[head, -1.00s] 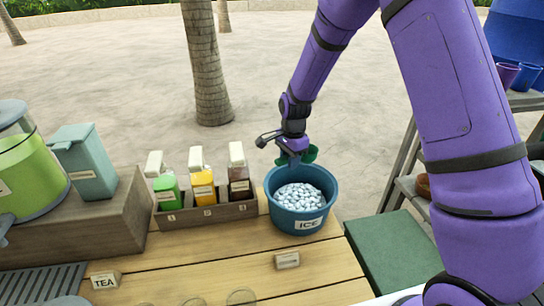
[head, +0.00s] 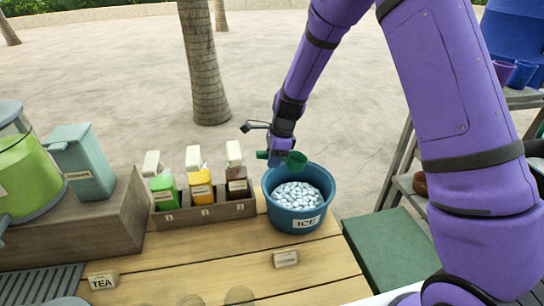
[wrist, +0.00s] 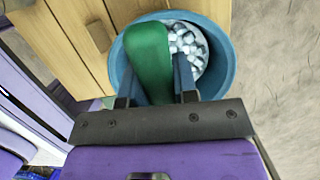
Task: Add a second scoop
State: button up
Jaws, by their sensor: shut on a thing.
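A blue bucket labelled ICE (head: 299,224) stands on the wooden counter and holds many pale ice cubes (head: 296,195). My gripper (head: 276,157) is above the bucket's back left rim and is shut on a green scoop (head: 296,160). In the wrist view, the green scoop (wrist: 149,62) sits between the two fingers, with the bucket (wrist: 222,67) and ice (wrist: 187,45) below it. Whether the scoop holds ice cannot be told, as its inside is hidden in the wrist view and small in the head view.
A wooden rack (head: 205,212) with several bottles stands left of the bucket. A teal pitcher (head: 83,163) and a green drink dispenser (head: 27,172) are farther left. A TEA label block (head: 103,281) and a small block (head: 286,259) sit on the counter (head: 200,262). Glass rims show at the front edge.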

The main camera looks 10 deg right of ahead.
aim_at(295, 164)
notch_tip(295, 164, down, 15)
jog(key=d+y, duration=0.1)
jog(key=y, duration=0.4)
jog(key=shift+d, duration=0.3)
jog(key=shift+d+f, duration=0.1)
jog(key=shift+d, duration=0.25)
grip_shut()
jog(key=shift+d, duration=2.35)
jog(key=shift+s+d+r, duration=0.1)
jog(key=shift+r, duration=2.8)
jog(key=shift+s+r, duration=0.1)
jog(key=shift+r, duration=3)
jog(key=shift+a+r+h, duration=0.75)
jog(key=shift+h, duration=0.5)
jog(key=shift+a+r+h, duration=0.75)
jog(key=shift+h, duration=0.5)
jog(key=shift+w+a+r+h, duration=0.15)
jog(key=shift+a+r+h, duration=0.4)
jog(key=shift+h, duration=0.45)
jog(key=shift+d, duration=0.15)
